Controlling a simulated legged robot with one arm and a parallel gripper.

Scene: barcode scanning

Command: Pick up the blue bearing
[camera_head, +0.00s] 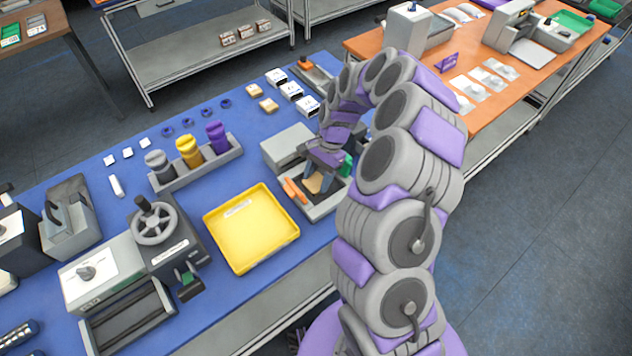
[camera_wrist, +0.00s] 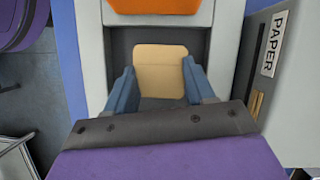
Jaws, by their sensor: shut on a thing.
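Several small dark blue rings (camera_head: 188,123), which look like the bearings, lie in a row on the blue table mat behind the bottle rack. My gripper (camera_head: 318,180) is well to the right of them, down in a grey tray-like station with an orange part. In the wrist view my gripper (camera_wrist: 160,90) has its blue fingers on either side of a tan block (camera_wrist: 161,66) and is shut on it. The block also shows in the head view (camera_head: 314,185). No ring shows in the wrist view.
A yellow tray (camera_head: 290,236) lies left of my gripper. A rack (camera_head: 205,169) holds grey, yellow and purple bottles. A grey box labelled PAPER (camera_wrist: 264,90) stands close to my gripper. Tan blocks (camera_head: 268,105) and white boxes (camera_head: 291,91) lie farther back. A handwheel machine (camera_head: 155,224) is at left.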

